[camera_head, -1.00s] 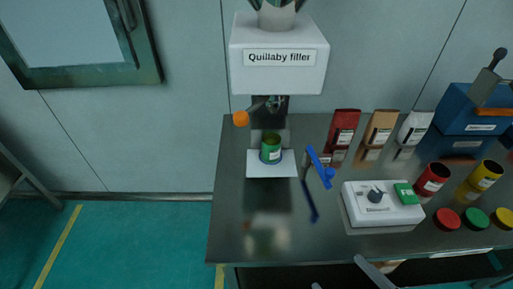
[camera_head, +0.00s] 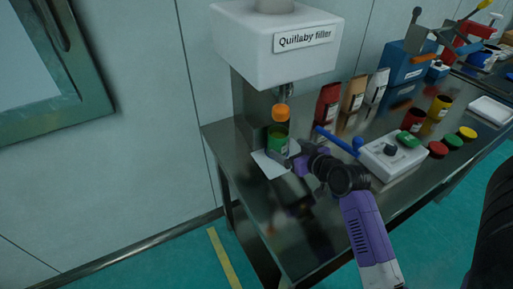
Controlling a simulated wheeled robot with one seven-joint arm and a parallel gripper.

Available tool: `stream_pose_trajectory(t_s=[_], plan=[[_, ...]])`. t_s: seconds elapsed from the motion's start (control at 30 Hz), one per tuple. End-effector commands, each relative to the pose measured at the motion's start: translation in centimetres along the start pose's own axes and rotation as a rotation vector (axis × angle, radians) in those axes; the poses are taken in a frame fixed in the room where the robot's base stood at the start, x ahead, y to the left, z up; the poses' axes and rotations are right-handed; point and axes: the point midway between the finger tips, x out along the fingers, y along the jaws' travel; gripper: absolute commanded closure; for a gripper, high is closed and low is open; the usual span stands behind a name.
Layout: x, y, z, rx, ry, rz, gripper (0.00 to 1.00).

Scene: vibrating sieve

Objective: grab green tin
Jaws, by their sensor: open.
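The green tin (camera_head: 277,134) stands upright under the spout of the white filler machine (camera_head: 278,32), on a pale plate (camera_head: 267,165). My gripper (camera_head: 289,149) is at the tin's right side, close to it and open. Its fingers are small and partly hidden, so I cannot tell whether they touch the tin or reach around it. My black and purple arm comes in from the lower right.
An orange knob (camera_head: 280,112) hangs just above the tin. A blue tool (camera_head: 337,140) and a white control box (camera_head: 393,157) are to the right. Red (camera_head: 327,103), tan (camera_head: 354,94) and white bags stand behind. The table's front left is clear.

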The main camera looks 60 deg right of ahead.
Motion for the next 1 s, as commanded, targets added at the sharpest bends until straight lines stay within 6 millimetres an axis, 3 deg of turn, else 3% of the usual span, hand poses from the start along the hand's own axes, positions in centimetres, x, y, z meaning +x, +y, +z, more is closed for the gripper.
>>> stream_pose_trajectory(t_s=[0.47,0.73,1.0], plan=[[4.0,0.6,-0.5,0.013,0.002,0.0,0.11],[7.4,1.0,-0.6,0.012,0.002,0.0,0.11],[8.1,1.0,-0.5,0.01,0.001,0.001,0.11]])
